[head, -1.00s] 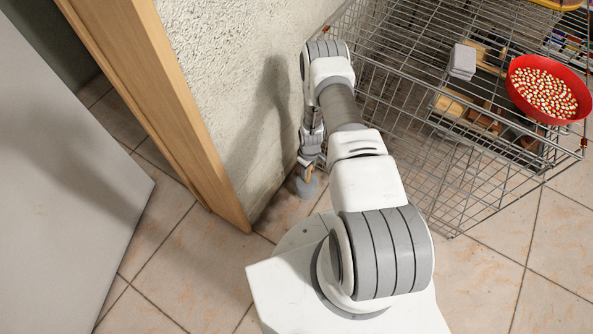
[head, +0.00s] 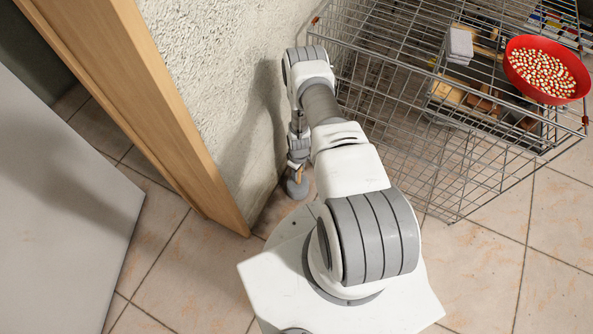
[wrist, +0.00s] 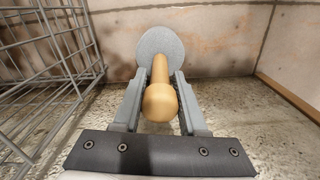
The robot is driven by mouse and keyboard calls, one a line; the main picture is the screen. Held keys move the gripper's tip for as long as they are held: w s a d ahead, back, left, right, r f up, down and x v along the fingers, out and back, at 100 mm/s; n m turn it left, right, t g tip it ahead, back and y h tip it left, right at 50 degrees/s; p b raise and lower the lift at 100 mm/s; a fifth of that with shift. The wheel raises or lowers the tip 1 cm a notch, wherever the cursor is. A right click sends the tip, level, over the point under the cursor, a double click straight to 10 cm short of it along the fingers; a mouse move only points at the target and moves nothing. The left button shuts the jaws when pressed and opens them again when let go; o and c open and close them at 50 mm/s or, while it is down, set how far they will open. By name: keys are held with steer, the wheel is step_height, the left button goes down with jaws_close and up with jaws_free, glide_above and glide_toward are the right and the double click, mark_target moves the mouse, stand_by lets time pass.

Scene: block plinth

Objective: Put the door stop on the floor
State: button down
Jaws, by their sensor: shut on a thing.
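The door stop has a round grey base (wrist: 161,52) and a wooden handle with a rounded knob (wrist: 160,102). My gripper (wrist: 156,92) is shut on the handle, one finger on each side. In the head view, the grey base (head: 297,188) shows below my gripper (head: 299,171), near the foot of the rough wall and right of the wooden door frame. The base is close over the tiled floor (head: 180,270). I cannot tell whether it touches the floor.
A wire cage trolley (head: 440,165) stands close on the right, with a red bowl (head: 546,70) and several blocks. The wooden door frame (head: 165,125) and grey door panel (head: 55,220) are on the left. Bare tiles lie between panel and frame.

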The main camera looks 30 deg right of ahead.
steer(key=shift+c, duration=2.3)
jaws_free()
steer(key=shift+s, duration=0.1)
step_height(320, 180, up, 12)
steer(key=p, duration=0.4)
steer(key=shift+r+p, duration=0.1)
steer(key=shift+p, duration=0.3)
